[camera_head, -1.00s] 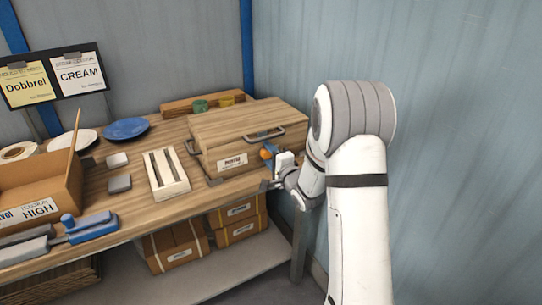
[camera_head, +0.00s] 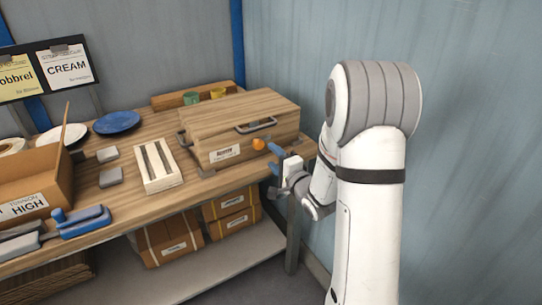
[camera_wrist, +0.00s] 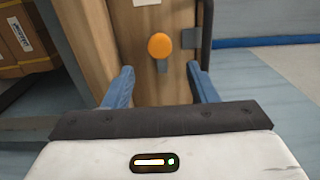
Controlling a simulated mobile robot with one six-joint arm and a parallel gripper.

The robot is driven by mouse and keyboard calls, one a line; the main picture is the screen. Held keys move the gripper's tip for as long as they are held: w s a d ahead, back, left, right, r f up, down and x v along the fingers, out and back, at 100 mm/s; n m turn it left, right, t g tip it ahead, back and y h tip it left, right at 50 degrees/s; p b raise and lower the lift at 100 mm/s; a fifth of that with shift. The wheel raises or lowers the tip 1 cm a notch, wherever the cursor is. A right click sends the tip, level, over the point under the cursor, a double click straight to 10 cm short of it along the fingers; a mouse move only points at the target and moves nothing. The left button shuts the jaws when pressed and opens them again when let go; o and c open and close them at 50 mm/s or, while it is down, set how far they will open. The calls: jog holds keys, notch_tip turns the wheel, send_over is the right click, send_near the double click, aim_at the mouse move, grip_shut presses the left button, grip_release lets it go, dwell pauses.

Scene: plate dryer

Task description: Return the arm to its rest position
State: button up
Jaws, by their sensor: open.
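The plate dryer looks like a wooden box (camera_head: 240,120) with a metal handle and a white label, at the right end of the workbench. An orange round knob (camera_head: 259,144) sticks out from its front, and shows in the wrist view (camera_wrist: 160,45) just beyond the fingertips. My gripper (camera_head: 276,158) is in front of the knob, with blue fingers. In the wrist view my gripper (camera_wrist: 160,76) has its two fingers apart with nothing held between them. The knob appears clear of the fingers. My white arm stands at the right of the head view.
The workbench (camera_head: 130,200) holds a slotted wooden rack (camera_head: 157,166), a blue plate (camera_head: 116,122), a cardboard box (camera_head: 35,180) and green and yellow cups. Cardboard boxes (camera_head: 169,240) lie on the shelf below. A blue-grey wall (camera_head: 450,80) stands close on the right.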

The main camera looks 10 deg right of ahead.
jog(key=s+r+n+g+h+p, duration=0.2)
jog(key=s+n+g, duration=0.3)
jog(key=s, duration=0.5)
jog(key=s+a+r+n+g+h+p, duration=0.1)
jog(key=s+r+n+g, duration=0.3)
jog(key=s, duration=0.6)
jog(key=s+a+r+n+g+h+p, duration=0.1)
jog(key=s+n+g, duration=0.4)
jog(key=s, duration=0.6)
notch_tip(320, 180, up, 2)
jog(key=shift+r+n+g+h+p, duration=0.15)
jog(key=shift+n+g+h+p, duration=0.15)
jog(key=shift+h+p, duration=0.55)
